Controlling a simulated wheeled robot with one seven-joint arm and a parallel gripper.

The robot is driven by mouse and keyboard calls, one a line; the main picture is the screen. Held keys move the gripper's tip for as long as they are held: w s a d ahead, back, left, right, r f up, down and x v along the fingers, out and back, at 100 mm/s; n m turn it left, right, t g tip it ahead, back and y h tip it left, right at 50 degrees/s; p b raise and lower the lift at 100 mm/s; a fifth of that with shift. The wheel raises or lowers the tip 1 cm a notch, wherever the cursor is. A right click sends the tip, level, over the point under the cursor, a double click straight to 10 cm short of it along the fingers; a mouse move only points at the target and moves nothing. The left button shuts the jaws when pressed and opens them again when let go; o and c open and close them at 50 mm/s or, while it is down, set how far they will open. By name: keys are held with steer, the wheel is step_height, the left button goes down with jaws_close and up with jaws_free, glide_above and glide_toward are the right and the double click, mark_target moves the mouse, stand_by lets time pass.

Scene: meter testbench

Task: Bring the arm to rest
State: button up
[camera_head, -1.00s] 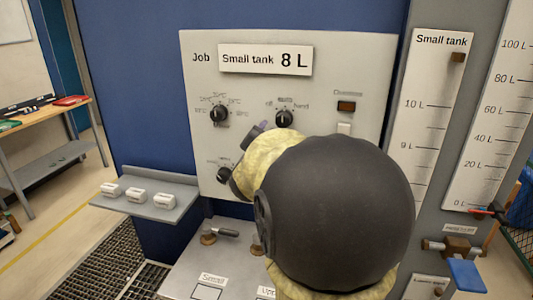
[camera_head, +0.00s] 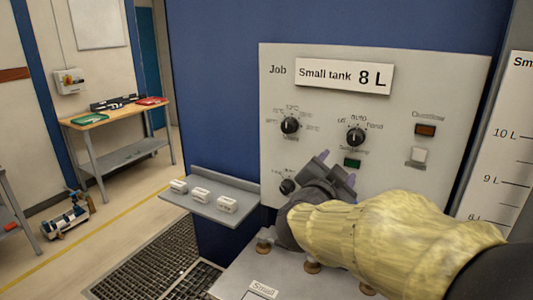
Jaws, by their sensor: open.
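My gripper (camera_head: 337,172) is at the end of my arm, which comes in from the lower right in a yellow sleeve. Its two purple-grey fingers are apart, and nothing shows between them. My arm hides the panel's lower right and part of the bench below.
A small grey shelf (camera_head: 215,212) with three white blocks juts out left of the panel. Several valve fittings stand on the bench plate (camera_head: 235,283) under my arm. A level scale (camera_head: 500,150) is at the right. A wooden table (camera_head: 120,115) stands far left; the floor between is open.

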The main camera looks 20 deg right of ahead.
steer(key=w+a+f+n+y+p, duration=0.2)
steer(key=w+a+f+n+y, duration=0.2)
steer(key=a+f+n+y, duration=0.9)
steer(key=s+a+f+n+g, duration=0.1)
steer(key=s+a+f+g, duration=0.2)
steer(key=s+f, duration=0.3)
steer(key=s+a+f+n+g, duration=0.2)
steer(key=s+a+f+g, duration=0.1)
steer(key=s+f+g, duration=0.3)
steer(key=shift+s+a+f+n+y+p, duration=0.15)
steer(key=shift+a+f+n+y+p, duration=0.2)
steer(key=shift+f+y+p, duration=0.1)
